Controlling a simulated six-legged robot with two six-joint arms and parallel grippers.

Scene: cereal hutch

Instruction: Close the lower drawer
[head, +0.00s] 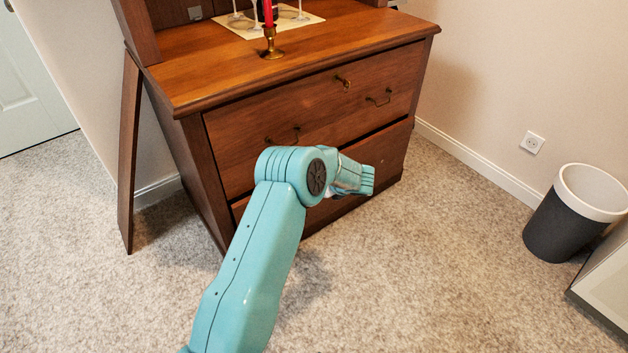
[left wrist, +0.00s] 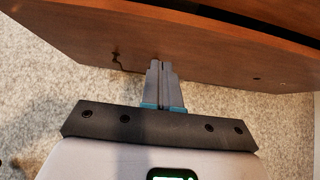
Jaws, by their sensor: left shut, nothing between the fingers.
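The lower drawer (head: 387,152) of the wooden hutch (head: 160,125) shows a dark gap along its top edge, so it stands slightly out. My left arm hides much of its front. In the left wrist view, the drawer front (left wrist: 215,50) spans the top, with a dark handle at its left and a dark gap at the upper right. My left gripper (left wrist: 162,66) is shut and empty, its fingertips at the lower edge of the drawer front. I cannot tell whether they touch it. My right gripper is not in view.
The upper drawer (head: 312,108) looks closed and has two brass handles and a lock. A brass candlestick (head: 271,46) with a red candle stands on the hutch top. A dark bin (head: 560,225) with a white rim stands at right. Carpet (head: 420,270) is clear in front.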

